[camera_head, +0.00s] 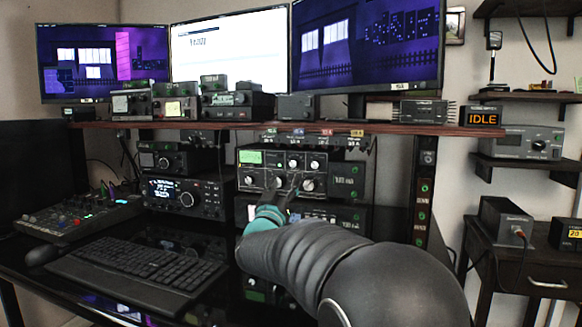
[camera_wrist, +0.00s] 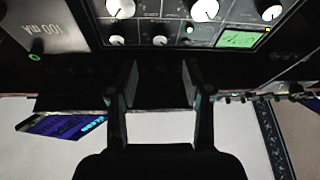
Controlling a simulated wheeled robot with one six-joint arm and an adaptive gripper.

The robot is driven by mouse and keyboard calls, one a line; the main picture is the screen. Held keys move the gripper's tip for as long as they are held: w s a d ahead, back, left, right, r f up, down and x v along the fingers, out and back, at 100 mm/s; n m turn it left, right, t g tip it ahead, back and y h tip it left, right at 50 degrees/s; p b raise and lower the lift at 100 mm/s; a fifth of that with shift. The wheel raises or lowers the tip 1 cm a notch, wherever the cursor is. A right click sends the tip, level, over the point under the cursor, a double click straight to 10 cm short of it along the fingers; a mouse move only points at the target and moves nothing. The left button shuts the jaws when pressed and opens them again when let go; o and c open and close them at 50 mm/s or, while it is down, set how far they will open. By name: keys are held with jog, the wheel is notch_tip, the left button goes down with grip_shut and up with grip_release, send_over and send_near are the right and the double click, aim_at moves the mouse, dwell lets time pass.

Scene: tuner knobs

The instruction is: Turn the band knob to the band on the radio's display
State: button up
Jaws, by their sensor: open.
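The tuner (camera_head: 264,170) is a black-fronted box on the shelf with a green display (camera_head: 250,157), a row of small knobs and a lower row of larger white knobs. I cannot read which is the band knob. In the wrist view the panel is upside down, with large knobs such as the middle one (camera_wrist: 204,10) at the top and its green display (camera_wrist: 237,39) at right. The radio (camera_head: 187,199) has a lit screen (camera_head: 162,190), its text too small to read. My gripper (camera_wrist: 160,72) is open and empty, facing the panel, clear of the knobs.
A keyboard (camera_head: 135,272) and a mixer (camera_head: 75,218) lie on the desk. The wooden shelf (camera_head: 385,128) runs above the tuner. Another black unit sits directly under the tuner. An orange IDLE sign (camera_head: 484,117) is at right.

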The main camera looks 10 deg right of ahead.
aim_at(293, 165)
jog(key=p+x, duration=0.1)
jog(key=x, duration=0.7)
jog(key=shift+w+d+r, duration=0.1)
jog(key=shift+w, duration=0.15)
grip_shut()
